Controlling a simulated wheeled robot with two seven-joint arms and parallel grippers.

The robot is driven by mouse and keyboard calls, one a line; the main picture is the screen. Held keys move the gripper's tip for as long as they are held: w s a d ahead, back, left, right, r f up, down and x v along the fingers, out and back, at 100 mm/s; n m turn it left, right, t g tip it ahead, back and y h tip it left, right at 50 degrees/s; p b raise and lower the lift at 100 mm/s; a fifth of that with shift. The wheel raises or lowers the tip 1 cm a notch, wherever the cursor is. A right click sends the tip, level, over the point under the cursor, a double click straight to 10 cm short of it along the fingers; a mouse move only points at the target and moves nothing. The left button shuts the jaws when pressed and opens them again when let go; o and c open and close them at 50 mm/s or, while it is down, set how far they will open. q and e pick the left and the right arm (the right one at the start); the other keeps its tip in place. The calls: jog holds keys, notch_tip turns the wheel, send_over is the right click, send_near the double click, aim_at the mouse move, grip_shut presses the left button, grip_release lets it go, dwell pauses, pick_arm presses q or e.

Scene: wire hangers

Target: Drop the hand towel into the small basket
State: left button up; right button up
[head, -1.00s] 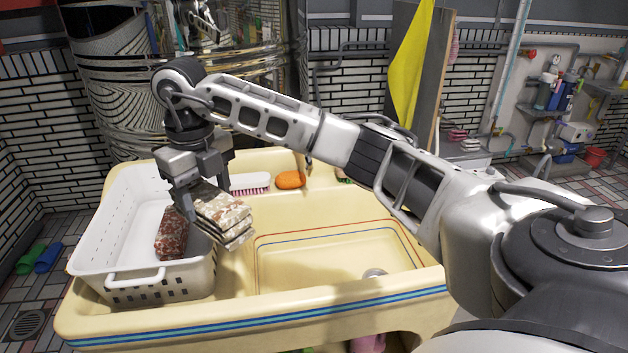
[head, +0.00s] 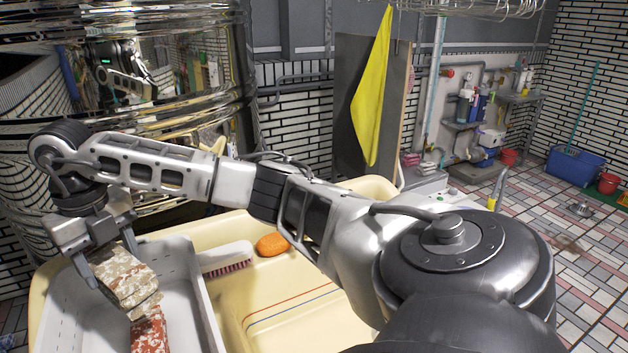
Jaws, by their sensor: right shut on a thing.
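A folded, brown-and-cream patterned hand towel (head: 128,277) is gripped by my right gripper (head: 108,264), which points down at the lower left of the head view. The towel hangs over the white basket (head: 188,283), which has slotted walls and sits on the left part of the cream sink. A reddish patterned folded cloth (head: 149,333) lies inside the basket, just below the held towel. The gripper is shut on the towel. The basket's near end is cut off by the picture's lower edge. My left gripper is not in view.
The cream sink basin (head: 290,312) is to the right of the basket. A white brush (head: 226,258) and an orange sponge (head: 272,244) lie on its back ledge. A yellow cloth (head: 371,95) hangs behind. A large shiny metal drum (head: 190,70) stands behind the arm.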

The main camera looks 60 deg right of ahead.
notch_tip(320, 180, down, 3)
jog(key=shift+r+b, duration=0.15)
jog(key=shift+b, duration=0.6)
jog(key=shift+f+b, duration=0.3)
jog(key=shift+f, duration=0.1)
jog(key=shift+w+f, duration=0.1)
jog(key=shift+f, duration=0.1)
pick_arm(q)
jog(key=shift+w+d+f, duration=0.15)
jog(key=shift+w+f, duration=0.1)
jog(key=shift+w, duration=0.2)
pick_arm(e)
jog(key=o, duration=1.4)
jog(key=shift+c, duration=0.2)
